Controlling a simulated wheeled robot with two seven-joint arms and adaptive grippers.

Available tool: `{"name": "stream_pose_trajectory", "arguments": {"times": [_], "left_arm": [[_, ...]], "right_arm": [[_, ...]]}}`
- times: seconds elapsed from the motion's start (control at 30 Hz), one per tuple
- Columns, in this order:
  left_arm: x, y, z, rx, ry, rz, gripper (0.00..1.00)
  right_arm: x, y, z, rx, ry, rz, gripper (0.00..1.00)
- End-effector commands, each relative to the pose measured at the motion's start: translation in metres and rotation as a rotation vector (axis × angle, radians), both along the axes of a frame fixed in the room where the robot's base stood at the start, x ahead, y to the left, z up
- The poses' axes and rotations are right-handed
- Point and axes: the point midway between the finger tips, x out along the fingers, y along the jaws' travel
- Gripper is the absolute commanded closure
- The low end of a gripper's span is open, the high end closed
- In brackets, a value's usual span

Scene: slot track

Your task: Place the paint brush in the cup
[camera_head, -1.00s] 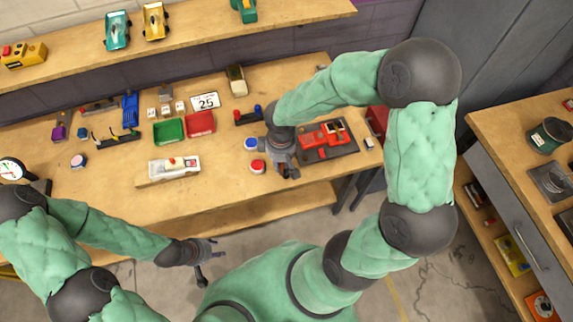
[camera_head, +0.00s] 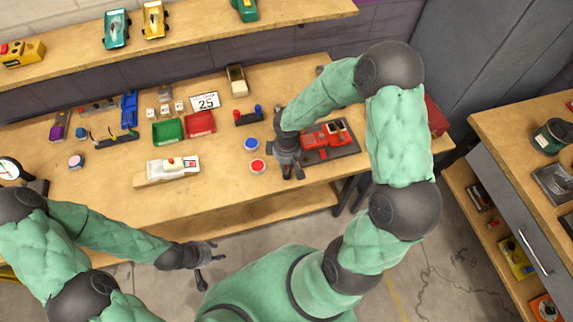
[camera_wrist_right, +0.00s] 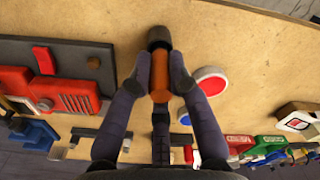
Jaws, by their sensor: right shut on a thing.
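My right gripper (camera_head: 291,173) is over the front of the workbench, just right of the red and blue paint pots. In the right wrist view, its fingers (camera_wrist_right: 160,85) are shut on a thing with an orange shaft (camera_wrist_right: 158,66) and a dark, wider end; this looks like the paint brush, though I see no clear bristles. The head view hides most of it behind the fingers. I cannot make out a cup for certain in either view. My left gripper (camera_head: 205,264) is open and empty, low in front of the bench's edge.
The red pot (camera_head: 257,166) and blue pot (camera_head: 251,143) stand left of my right gripper. A dark board (camera_head: 345,150) with a red car part lies to its right.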

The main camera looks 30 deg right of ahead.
Motion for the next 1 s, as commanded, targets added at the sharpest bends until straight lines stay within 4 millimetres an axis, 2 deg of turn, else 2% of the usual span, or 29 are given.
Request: {"name": "stream_pose_trajectory", "arguments": {"times": [0.17,0.2,0.27,0.7,0.87,1.0], "left_arm": [[0.000,0.000,-0.004,0.000,0.000,0.000,0.60],[0.000,0.000,-0.004,0.000,0.000,0.000,0.60],[0.000,0.000,-0.003,0.000,0.000,0.000,0.60],[0.000,0.000,0.002,0.000,0.000,0.000,0.60],[0.000,0.000,0.008,0.000,0.000,0.000,0.60],[0.000,0.000,0.015,0.000,0.000,0.000,0.60]], "right_arm": [[0.000,0.000,-0.004,0.000,0.000,0.000,1.00],[0.000,0.000,-0.003,0.000,0.000,0.000,0.72],[0.000,0.000,-0.003,0.000,0.000,0.000,0.57],[0.000,0.000,0.002,0.000,0.000,0.000,0.57],[0.001,0.000,0.026,-0.001,-0.005,0.000,0.57],[0.001,0.000,0.056,0.000,-0.004,-0.001,0.57]]}}
